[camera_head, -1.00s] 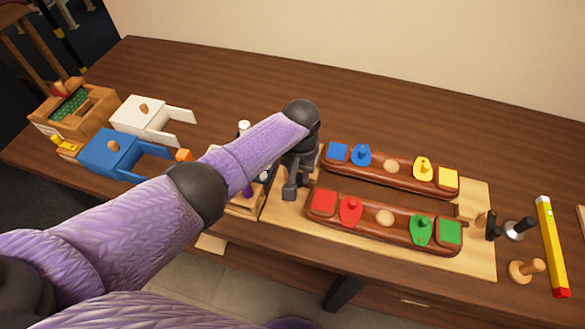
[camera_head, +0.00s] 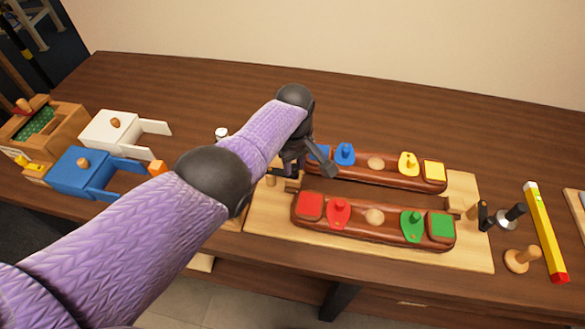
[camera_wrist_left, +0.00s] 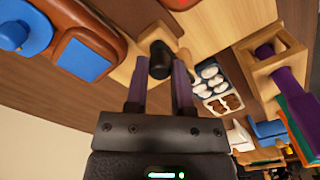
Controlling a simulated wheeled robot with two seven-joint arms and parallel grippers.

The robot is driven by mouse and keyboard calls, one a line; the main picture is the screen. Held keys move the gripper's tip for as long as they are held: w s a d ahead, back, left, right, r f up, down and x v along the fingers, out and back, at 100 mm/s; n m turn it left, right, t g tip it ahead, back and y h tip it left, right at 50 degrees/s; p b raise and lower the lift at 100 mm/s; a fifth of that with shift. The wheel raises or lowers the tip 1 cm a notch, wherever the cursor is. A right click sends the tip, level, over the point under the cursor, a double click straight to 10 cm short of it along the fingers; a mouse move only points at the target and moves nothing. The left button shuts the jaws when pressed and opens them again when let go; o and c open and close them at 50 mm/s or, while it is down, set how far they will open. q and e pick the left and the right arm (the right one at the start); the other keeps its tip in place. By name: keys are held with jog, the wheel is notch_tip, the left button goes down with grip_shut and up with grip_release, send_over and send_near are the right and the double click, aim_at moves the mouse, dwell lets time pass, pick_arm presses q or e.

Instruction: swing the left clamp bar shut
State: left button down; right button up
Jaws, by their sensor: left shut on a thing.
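My left gripper (camera_head: 287,168) is at the left end of the pale wooden base board (camera_head: 270,226), beside the rear brown beam. In the left wrist view its two purple fingers are closed on the black-knobbed handle of the left clamp bar (camera_wrist_left: 160,60). The bar itself is mostly hidden by my gripper and arm in the head view. Two long brown beams lie on the board: the front one (camera_head: 345,228) and the rear one (camera_head: 390,181). The rear beam's blue pad (camera_head: 319,153) is partly covered by my gripper; it also shows in the left wrist view (camera_wrist_left: 86,54). My right gripper is out of view.
A black handle (camera_head: 484,216) stands at the board's right end, with a black-topped peg (camera_head: 512,215) and a wooden knob (camera_head: 522,259) nearby. A yellow level (camera_head: 544,230) lies farther right. Blue (camera_head: 80,172) and white (camera_head: 112,136) boxes stand at left. The table behind is clear.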

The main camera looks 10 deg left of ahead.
aim_at(294, 165)
pick_arm(q)
jog(key=shift+w+n, duration=0.2)
jog(key=shift+n, duration=0.2)
jog(key=shift+c, duration=2.4)
grip_release()
notch_tip(294, 165, up, 10)
jog(key=p, duration=0.6)
